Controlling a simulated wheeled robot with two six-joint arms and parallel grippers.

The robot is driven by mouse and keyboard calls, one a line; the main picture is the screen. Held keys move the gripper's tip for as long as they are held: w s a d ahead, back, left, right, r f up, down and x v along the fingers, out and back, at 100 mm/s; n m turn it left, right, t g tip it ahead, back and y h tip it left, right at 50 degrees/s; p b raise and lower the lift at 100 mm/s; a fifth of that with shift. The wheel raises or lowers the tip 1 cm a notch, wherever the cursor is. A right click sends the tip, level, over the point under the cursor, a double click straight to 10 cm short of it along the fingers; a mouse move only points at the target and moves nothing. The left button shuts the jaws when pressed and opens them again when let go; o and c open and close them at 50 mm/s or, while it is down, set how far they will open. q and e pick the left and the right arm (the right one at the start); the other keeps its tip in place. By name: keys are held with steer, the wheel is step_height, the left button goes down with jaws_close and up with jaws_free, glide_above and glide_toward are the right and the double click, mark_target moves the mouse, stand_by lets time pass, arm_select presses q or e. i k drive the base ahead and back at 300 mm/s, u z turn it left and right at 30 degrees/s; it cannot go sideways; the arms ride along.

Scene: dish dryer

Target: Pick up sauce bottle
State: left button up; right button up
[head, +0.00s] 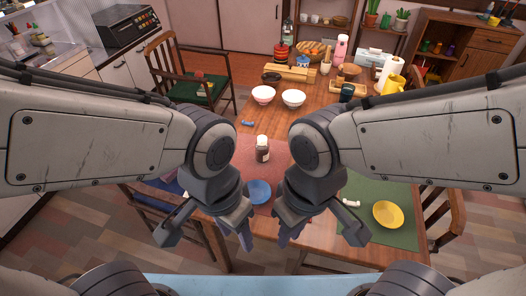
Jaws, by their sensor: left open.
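A small sauce bottle (262,152) with dark contents and a white cap stands upright on the red mat in the middle of the wooden table. My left gripper (243,233) hangs over the table's near edge, below and left of the bottle in the picture. It is open and apart from the bottle. My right gripper (288,234) hangs beside it on the right, also apart from the bottle. Its finger gap is hard to make out. A blue bowl or plate (260,192) lies between the two grippers, nearer than the bottle.
Two bowls, a red-and-white one (263,95) and a white one (293,98), stand behind the bottle. A yellow plate (388,214) lies on the green mat (363,195) at right. A pink bottle (341,48) and other kitchenware crowd the far end. Chairs flank the table.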

mark_target(262, 146)
steer(key=z, duration=3)
steer(key=k, duration=1.15)
steer(key=u, duration=1.45)
steer(key=i, duration=0.5)
steer(key=z, duration=0.05)
